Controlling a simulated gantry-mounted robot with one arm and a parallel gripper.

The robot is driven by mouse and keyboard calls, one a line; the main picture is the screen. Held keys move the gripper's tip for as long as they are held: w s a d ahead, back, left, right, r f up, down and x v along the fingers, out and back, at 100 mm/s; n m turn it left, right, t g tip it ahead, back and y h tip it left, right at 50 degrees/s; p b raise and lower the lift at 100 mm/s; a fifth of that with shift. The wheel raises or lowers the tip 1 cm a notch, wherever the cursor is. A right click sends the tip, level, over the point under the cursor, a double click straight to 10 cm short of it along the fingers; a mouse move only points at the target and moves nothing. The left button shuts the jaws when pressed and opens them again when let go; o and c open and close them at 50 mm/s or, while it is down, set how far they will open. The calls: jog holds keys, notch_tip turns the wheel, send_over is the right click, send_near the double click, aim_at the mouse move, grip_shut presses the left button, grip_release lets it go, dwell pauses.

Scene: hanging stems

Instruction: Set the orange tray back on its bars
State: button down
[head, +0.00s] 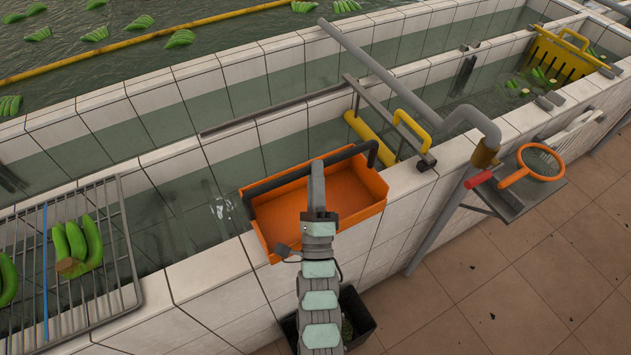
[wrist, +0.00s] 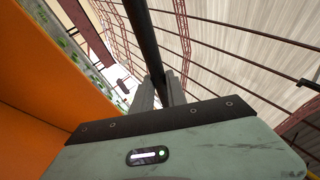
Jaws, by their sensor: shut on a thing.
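The orange tray (head: 350,190) is an open box with a dark handle bar (head: 295,174) over its top. It is at the near tiled wall of the trough, partly over the water; I cannot tell whether it touches the wall. My gripper (head: 317,168) is shut on the handle near its middle. In the wrist view the dark handle (wrist: 143,35) runs between my fingers (wrist: 160,92), and the tray's orange side (wrist: 35,85) fills the left. My arm hides the tray's front middle.
A wire rack (head: 125,245) with green bananas (head: 78,245) is at left. A yellow roller (head: 368,132) and grey pipe (head: 400,90) are close behind and right. An orange-rimmed strainer (head: 530,165) sits on a side shelf. A dark bin (head: 355,315) stands below.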

jog(key=shift+f, duration=1.55)
jog(key=shift+f, duration=0.2)
jog(key=c, duration=1.3)
grip_release()
jog(key=shift+c, duration=0.2)
